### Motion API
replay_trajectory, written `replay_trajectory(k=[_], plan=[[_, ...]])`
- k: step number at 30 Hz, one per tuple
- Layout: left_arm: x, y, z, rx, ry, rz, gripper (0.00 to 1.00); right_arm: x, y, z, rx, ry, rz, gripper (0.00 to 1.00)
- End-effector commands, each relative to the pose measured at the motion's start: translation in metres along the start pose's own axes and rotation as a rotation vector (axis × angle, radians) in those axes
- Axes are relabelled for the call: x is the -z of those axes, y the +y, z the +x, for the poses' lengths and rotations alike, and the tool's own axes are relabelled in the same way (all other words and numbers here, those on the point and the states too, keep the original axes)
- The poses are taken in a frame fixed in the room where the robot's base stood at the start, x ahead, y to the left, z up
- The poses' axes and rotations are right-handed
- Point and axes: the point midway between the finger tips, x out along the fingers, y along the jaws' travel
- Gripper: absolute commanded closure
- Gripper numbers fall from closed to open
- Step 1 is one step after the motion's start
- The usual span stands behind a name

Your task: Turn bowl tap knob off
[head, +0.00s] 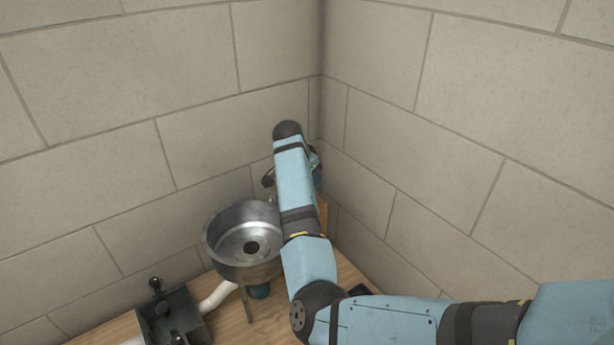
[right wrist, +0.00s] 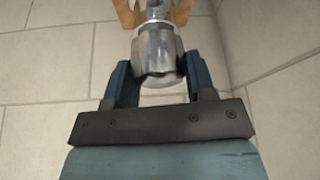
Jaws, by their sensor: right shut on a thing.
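The bowl tap knob (right wrist: 158,55) is a silvery, faceted metal piece at the top middle of the right wrist view. My right gripper (right wrist: 158,78) is shut on it, with one dark blue finger on each side. In the head view my right arm reaches to the wall corner, and its gripper and the knob are mostly hidden behind the arm. The metal bowl (head: 246,240), with a dark drain hole, stands just left of the arm. My left gripper is not in view.
A dark metal box-like fixture (head: 172,312) and a white pipe (head: 217,297) are left of the bowl on the wooden counter (head: 232,320). Tiled walls (head: 385,150) close in behind and to the right. An orange-brown bracket (right wrist: 128,12) is beyond the knob.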

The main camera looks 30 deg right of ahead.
Motion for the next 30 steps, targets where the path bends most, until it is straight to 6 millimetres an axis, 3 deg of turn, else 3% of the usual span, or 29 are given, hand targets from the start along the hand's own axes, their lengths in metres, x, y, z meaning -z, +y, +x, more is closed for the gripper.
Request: replay_trajectory(k=[4,5,8,20,23,30], plan=[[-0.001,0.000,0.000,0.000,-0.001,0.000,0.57,0.001,0.000,-0.001,0.002,0.001,0.001,0.73],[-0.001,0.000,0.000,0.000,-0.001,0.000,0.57,0.001,0.000,-0.001,0.002,0.001,0.001,0.47],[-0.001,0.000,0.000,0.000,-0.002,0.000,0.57,0.001,0.000,-0.001,0.002,0.001,0.001,0.24],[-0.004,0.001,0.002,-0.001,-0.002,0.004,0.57,0.000,-0.001,-0.009,0.004,0.002,0.000,0.24],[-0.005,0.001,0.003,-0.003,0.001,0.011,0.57,-0.001,-0.001,-0.023,0.005,0.001,-0.001,0.24],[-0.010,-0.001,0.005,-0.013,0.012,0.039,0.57,-0.001,-0.001,-0.079,0.006,0.002,0.001,0.24]])
